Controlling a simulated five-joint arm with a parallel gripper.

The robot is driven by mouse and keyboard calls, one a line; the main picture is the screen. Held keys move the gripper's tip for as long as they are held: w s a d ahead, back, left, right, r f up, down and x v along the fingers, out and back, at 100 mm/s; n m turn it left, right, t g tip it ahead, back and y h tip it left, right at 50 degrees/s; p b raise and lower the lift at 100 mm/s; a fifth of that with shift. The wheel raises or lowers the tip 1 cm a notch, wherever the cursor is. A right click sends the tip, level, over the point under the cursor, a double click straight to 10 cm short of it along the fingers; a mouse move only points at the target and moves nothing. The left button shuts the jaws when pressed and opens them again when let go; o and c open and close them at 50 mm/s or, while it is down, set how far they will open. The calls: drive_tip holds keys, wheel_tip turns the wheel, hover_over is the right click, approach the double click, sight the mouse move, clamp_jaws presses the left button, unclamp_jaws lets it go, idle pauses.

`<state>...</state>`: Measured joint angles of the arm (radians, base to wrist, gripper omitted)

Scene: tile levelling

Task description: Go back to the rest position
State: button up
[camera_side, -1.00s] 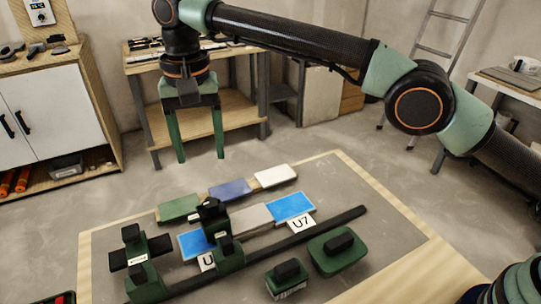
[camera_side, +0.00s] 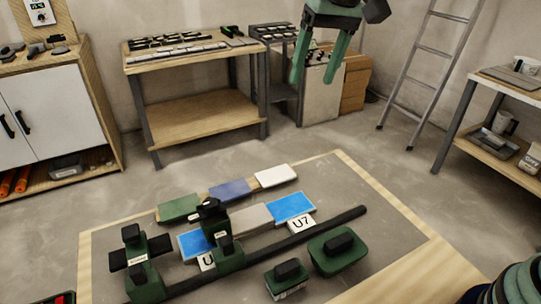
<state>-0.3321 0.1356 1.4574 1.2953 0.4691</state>
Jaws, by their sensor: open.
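My gripper (camera_side: 318,72) hangs at the top of the side view, high above and behind the work board (camera_side: 340,210). Its two green fingers point down, spread apart, with nothing between them. The upper part of the gripper and most of my arm are outside the picture. On the board, a row holds a blue tile (camera_side: 292,207), a grey tile (camera_side: 252,217) and another blue tile (camera_side: 192,245). A green-and-black device (camera_side: 213,222) stands among them and hides part of the row.
Green, blue and white tiles (camera_side: 228,190) lie behind the row. A dark rail (camera_side: 300,238) runs in front, with two green black-handled blocks (camera_side: 338,250) near it. Another green device (camera_side: 138,262) stands at left. A workbench (camera_side: 190,60), ladder (camera_side: 420,70) and shelf (camera_side: 505,110) stand behind.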

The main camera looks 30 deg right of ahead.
drive_tip(key=s+d+f+t, duration=0.1)
drive_tip(key=s+d+f, duration=0.3)
drive_tip(key=s+d, duration=0.3)
drive_tip(key=s+d+f+n+t+h, duration=0.1)
drive_tip(key=s+d+f+t, duration=0.1)
drive_tip(key=s+d, duration=0.5)
drive_tip(key=shift+s+d+f+n, duration=0.3)
drive_tip(key=shift+d+f, duration=0.1)
drive_tip(key=shift+f, duration=0.45)
